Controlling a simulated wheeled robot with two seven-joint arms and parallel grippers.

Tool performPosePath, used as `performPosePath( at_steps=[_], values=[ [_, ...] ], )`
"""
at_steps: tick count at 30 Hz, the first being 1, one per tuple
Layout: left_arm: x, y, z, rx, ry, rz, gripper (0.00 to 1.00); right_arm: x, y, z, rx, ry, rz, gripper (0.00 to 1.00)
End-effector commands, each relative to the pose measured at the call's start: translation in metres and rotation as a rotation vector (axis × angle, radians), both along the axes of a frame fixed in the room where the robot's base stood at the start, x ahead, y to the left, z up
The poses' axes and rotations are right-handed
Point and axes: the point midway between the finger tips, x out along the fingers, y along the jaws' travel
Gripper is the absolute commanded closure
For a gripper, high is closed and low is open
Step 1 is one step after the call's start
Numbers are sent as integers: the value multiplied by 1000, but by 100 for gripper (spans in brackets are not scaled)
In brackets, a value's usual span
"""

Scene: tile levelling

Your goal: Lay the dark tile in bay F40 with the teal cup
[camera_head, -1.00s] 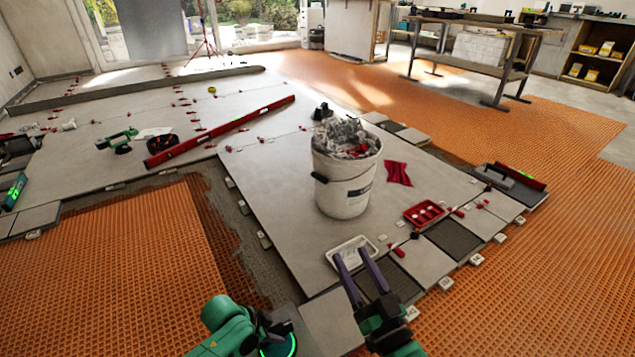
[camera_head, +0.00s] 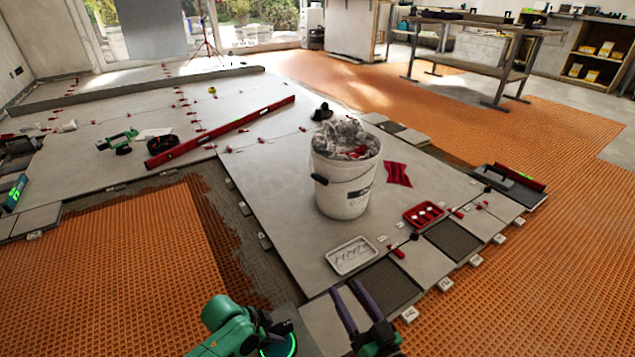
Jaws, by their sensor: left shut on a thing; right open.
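My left gripper (camera_head: 270,329) is at the bottom edge, shut on what appears to be the teal cup (camera_head: 280,346), seen as a round dark disc with a glowing green ring. A dark grey tile surface (camera_head: 287,317) shows beside and under it; whether the cup touches it is hidden. My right gripper (camera_head: 349,289) is open and empty, its two purple-dark fingers over a light tile (camera_head: 320,318). Dark square bays lie along the tile edge: a near one (camera_head: 388,288) and a farther one (camera_head: 453,240). I cannot read which tag marks F40.
A white bucket (camera_head: 341,190) full of rubbish stands on the large tile. A white tray (camera_head: 352,256), a red tray (camera_head: 424,214) and red clips lie near the bays. Small white tags (camera_head: 409,314) line the edge. Orange matting (camera_head: 540,270) is clear on the right.

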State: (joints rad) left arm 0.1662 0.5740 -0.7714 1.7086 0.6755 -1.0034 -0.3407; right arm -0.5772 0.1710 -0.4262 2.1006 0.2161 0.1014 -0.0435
Motion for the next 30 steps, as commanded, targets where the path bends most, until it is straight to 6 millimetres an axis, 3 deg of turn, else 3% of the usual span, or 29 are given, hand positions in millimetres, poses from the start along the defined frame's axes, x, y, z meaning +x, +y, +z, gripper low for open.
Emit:
performPosePath(
  at_steps=[30],
  values=[
    [2,-1,9,-3,-6,0,100,-41,4,-65,-32,212,34,38]
  ],
)
